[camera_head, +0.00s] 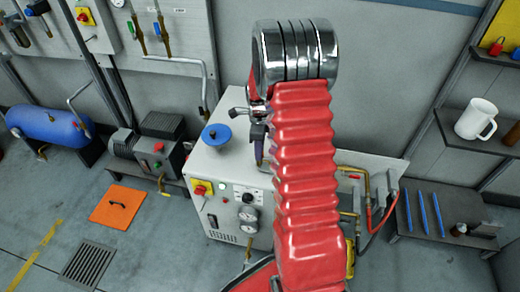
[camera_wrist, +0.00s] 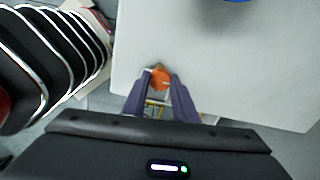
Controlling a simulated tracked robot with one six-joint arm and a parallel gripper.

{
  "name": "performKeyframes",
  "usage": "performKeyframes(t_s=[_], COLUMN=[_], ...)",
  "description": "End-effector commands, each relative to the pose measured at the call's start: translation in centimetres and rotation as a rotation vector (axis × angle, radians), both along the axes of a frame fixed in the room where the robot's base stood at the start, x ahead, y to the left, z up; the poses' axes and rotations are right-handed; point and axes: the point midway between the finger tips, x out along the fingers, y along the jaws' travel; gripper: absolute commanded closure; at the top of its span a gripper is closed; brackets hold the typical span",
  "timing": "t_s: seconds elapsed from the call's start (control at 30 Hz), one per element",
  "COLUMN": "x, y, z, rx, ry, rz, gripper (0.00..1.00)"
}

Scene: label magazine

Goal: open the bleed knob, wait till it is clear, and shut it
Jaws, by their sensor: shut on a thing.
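My gripper (camera_wrist: 159,80) shows in the wrist view with its two dark purple fingers closed around a small orange knob (camera_wrist: 160,77), which looks like the bleed knob. The knob sits at the edge of a pale cabinet top, with brass-coloured parts just below it between the fingers. In the head view my gripper (camera_head: 259,156) points down at the right part of the white cabinet (camera_head: 226,168); my red arm hides the knob there. I cannot tell how far the knob is turned, and no fluid or sight glass shows clearly.
A blue round handle (camera_head: 216,134) stands on the cabinet top. Gauges (camera_head: 248,213) and a red-yellow switch (camera_head: 201,188) are on its front. Brass and red pipes (camera_head: 372,205) run at the right. A shelf (camera_head: 470,128) holds a white mug (camera_head: 476,119). Floor at the left is mostly clear.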

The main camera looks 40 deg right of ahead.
Motion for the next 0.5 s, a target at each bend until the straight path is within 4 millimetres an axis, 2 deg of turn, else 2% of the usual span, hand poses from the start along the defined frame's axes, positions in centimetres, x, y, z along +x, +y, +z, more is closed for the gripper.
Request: performKeyframes(t_s=[0.2,0.5], x=[0.36,0.38], y=[0.19,0.17], z=[0.15,0.16], rx=[0.000,0.000], ry=[-0.007,-0.008], rz=[-0.090,-0.123], gripper=[0.97,0.96])
